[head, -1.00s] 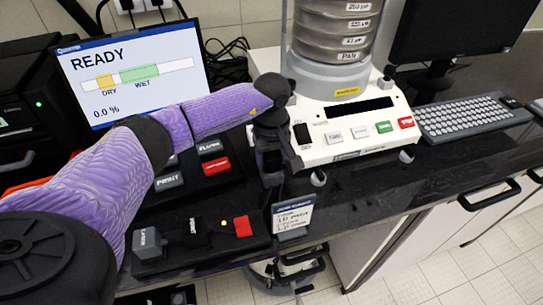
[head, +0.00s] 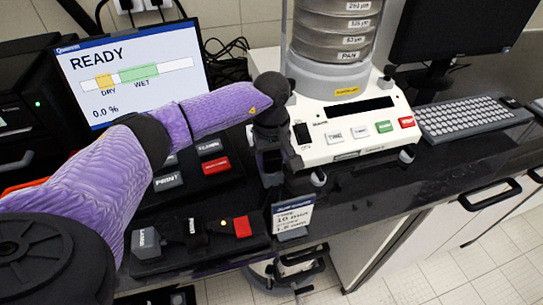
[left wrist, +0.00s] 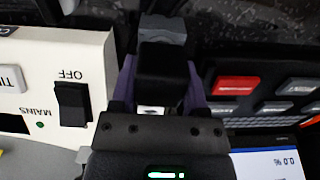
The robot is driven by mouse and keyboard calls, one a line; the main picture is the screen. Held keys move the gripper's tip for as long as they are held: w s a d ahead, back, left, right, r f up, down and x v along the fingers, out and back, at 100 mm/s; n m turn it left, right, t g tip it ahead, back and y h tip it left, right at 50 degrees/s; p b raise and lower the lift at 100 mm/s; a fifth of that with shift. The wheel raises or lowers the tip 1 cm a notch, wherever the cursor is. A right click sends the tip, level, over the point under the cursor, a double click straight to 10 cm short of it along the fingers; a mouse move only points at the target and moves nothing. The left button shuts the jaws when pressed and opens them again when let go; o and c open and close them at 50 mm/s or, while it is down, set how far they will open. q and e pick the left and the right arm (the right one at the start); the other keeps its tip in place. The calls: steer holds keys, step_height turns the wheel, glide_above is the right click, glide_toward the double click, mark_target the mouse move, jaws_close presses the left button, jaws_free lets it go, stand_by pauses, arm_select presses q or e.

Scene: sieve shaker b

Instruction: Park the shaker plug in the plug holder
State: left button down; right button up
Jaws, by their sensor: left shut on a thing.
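My left gripper (head: 273,180) points down at the left front corner of the sieve shaker (head: 345,140), over the dark bench. In the left wrist view its purple fingers (left wrist: 160,90) are shut on a black block, which looks like the shaker plug (left wrist: 164,65). A grey block (left wrist: 162,28) shows just past the plug. It may be the plug holder, but whether the plug touches or sits in it I cannot tell. In the head view the plug and holder are mostly hidden by my gripper. My right gripper is out of view.
The shaker's mains switch (left wrist: 72,105), marked OFF, is close beside my gripper. A keypad (head: 208,165) is to the left. The keyboard (head: 472,117) is at the right.

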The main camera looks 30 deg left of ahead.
arm_select(q)
steer(key=shift+f+b, duration=0.4)
steer(key=shift+f, duration=0.1)
jaws_free()
steer(key=shift+r, duration=0.1)
step_height(320, 180, up, 10)
steer(key=shift+f+p, duration=0.1)
steer(key=shift+p, duration=0.7)
